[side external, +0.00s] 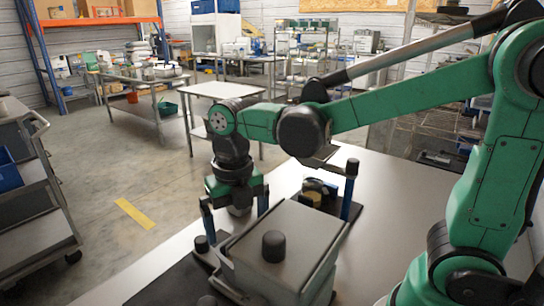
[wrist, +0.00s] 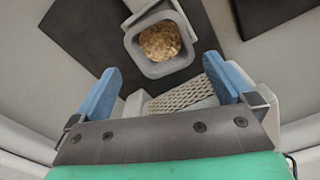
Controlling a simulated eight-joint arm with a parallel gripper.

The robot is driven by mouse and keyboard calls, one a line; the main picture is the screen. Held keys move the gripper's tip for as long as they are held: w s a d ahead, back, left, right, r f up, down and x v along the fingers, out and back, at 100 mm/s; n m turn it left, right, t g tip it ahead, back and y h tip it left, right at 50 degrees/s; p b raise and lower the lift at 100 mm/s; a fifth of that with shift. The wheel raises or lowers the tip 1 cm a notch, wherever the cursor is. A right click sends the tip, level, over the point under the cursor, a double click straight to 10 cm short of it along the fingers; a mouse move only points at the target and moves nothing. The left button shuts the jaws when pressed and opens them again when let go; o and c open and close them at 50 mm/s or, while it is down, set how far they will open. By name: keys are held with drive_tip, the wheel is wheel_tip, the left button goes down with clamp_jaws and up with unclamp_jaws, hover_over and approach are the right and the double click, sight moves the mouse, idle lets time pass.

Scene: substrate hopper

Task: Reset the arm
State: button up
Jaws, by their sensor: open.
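My gripper (side external: 236,218) points down beside the grey lidded box (side external: 284,248), on its far left side in the side view. Its two blue fingers stand wide apart, with nothing held between them. In the wrist view my gripper (wrist: 161,66) is also open. Beyond its fingertips is a square grey cup (wrist: 133,48) holding brown granular substrate (wrist: 160,41).
A black mat (side external: 172,286) lies under the box on the pale table (side external: 395,215). A blue post (side external: 347,198) with a black top stands behind the box, near a small yellow-and-black item (side external: 312,196). Bare tabletop shows to the right. A grey cart (side external: 35,195) stands at left.

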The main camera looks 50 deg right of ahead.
wheel_tip(320, 180, down, 6)
drive_tip(key=shift+r, duration=0.1)
wheel_tip(320, 180, up, 20)
drive_tip(key=w+d+f+m, duration=0.2)
drive_tip(key=f+m, duration=0.2)
drive_tip(key=m, duration=1)
drive_tip(key=w+d+f+m, duration=0.2)
drive_tip(key=f+m, duration=0.1)
drive_tip(key=m, duration=1.1)
drive_tip(key=shift+w+d+f, duration=0.3)
drive_tip(key=shift+w+f, duration=0.05)
drive_tip(key=shift+f, duration=0.05)
